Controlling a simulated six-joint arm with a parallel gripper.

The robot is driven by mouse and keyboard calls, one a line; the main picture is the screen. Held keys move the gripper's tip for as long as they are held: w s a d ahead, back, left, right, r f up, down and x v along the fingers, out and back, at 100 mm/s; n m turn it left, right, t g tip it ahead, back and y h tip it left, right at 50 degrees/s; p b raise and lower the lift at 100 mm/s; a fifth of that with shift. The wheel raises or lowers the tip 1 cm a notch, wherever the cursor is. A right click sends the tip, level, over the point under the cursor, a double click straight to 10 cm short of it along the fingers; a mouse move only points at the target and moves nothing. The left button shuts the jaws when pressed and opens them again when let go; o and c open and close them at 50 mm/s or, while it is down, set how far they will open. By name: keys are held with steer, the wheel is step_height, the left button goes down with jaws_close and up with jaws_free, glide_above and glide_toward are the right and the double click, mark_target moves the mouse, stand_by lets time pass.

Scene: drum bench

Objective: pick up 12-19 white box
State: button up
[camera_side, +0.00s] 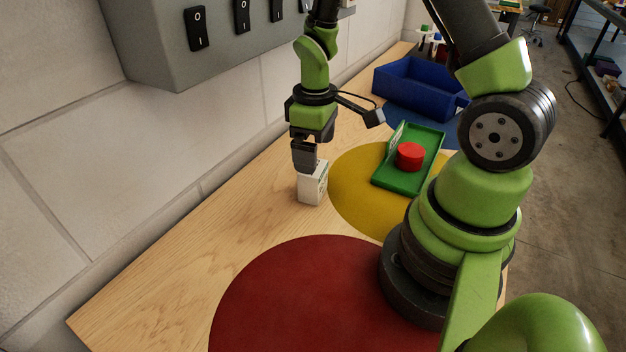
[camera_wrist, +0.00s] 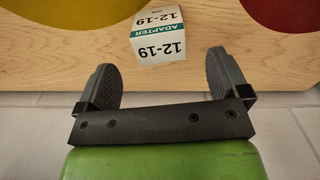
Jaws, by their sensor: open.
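The white box (camera_side: 313,186) stands upright on the wooden bench, beside the yellow circle. In the wrist view the box (camera_wrist: 160,48) shows the label 12-19 on two faces and a green band reading ADAPTER. My gripper (camera_side: 305,166) is right at the top of the box in the side view, pointing down. In the wrist view my gripper (camera_wrist: 162,80) is open, its two fingers apart, with the box ahead of the gap between them. The side view does not show clearly whether the fingers touch the box.
A green tray (camera_side: 431,149) holding a red cylinder (camera_side: 410,156) lies partly on the yellow circle (camera_side: 352,196). A blue bin (camera_side: 412,92) stands behind. A red circle (camera_side: 290,295) is at the front. The wall and a grey switch box (camera_side: 170,50) border the bench's left.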

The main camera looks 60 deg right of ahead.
mark_target(313, 181)
steer(key=f, duration=0.7)
steer(key=shift+w+f, duration=0.15)
steer(key=shift+w, duration=0.05)
steer(key=c, duration=1)
